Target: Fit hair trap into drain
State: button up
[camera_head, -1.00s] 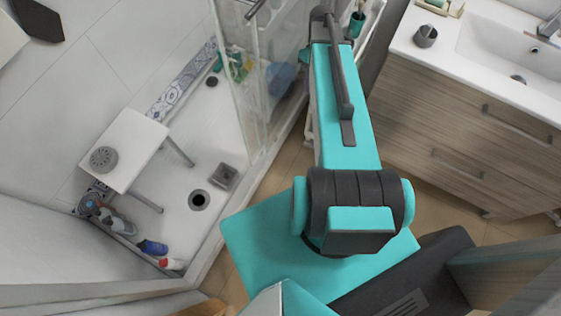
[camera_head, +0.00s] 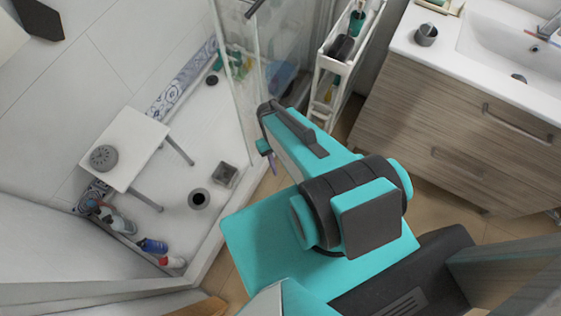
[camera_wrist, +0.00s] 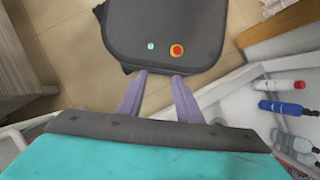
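The hair trap (camera_head: 104,157), a round grey slotted disc, rests on the white stool (camera_head: 140,136) inside the shower. The drain (camera_head: 199,198) is a dark round hole with a grey rim in the white shower floor, right of the stool. My gripper (camera_wrist: 162,75) shows two purple fingers in the wrist view, spread apart with nothing between them. In the head view, a purple finger (camera_head: 272,164) shows outside the shower, right of the drain and well away from the trap. The wrist view shows neither the trap nor the drain.
A square grey piece (camera_head: 225,174) lies beside the drain. Bottles (camera_head: 152,246) line the shower's near wall; they also show in the wrist view (camera_wrist: 281,107). A glass screen (camera_head: 236,80) and a white cart (camera_head: 338,62) stand beyond. A wooden vanity (camera_head: 455,130) is at right.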

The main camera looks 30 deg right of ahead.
jog(key=s, duration=0.1)
jog(key=s+a+f, duration=0.1)
jog(key=s, duration=0.1)
jog(key=s+a+f, duration=0.1)
jog(key=s, duration=0.1)
jog(key=shift+a, duration=0.1)
jog(key=shift+w, duration=0.1)
notch_tip(320, 180, down, 2)
jog(key=shift+f+g+b, duration=0.15)
jog(key=shift+g+b, duration=0.15)
jog(key=shift+b, duration=0.95)
